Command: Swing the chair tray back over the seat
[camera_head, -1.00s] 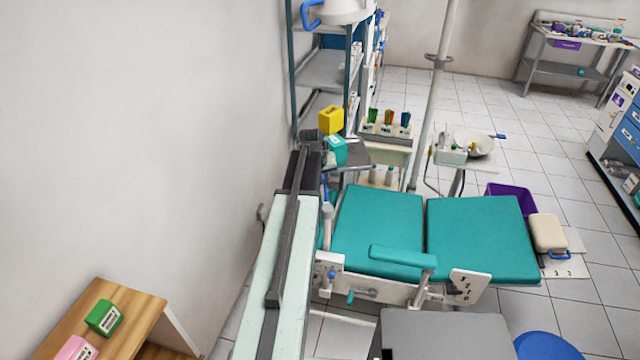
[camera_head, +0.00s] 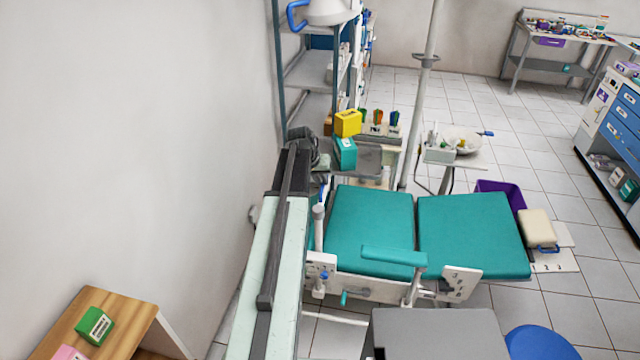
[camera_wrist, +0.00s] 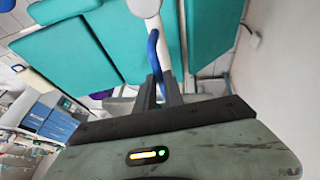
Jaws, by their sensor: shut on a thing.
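The teal dental chair seat (camera_head: 370,228) lies flat in the middle of the head view, and its teal cushions fill much of the wrist view (camera_wrist: 70,55). A grey tray (camera_head: 382,160) stands beyond the seat's far edge, at the end of my arm, with a yellow box and a teal box at its left side. In the wrist view my gripper (camera_wrist: 157,80) is closed around a curved blue handle (camera_wrist: 153,48), which joins a white part (camera_wrist: 143,8). My arm hides much of the gripper and handle in the head view.
A wall runs close along the left. A grey shelf rack (camera_head: 310,70) stands behind the tray. A white pole (camera_head: 426,70) and a side tray with a bowl (camera_head: 462,140) stand beyond the chair. A blue stool (camera_head: 540,343) is front right. Tiled floor is open to the right.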

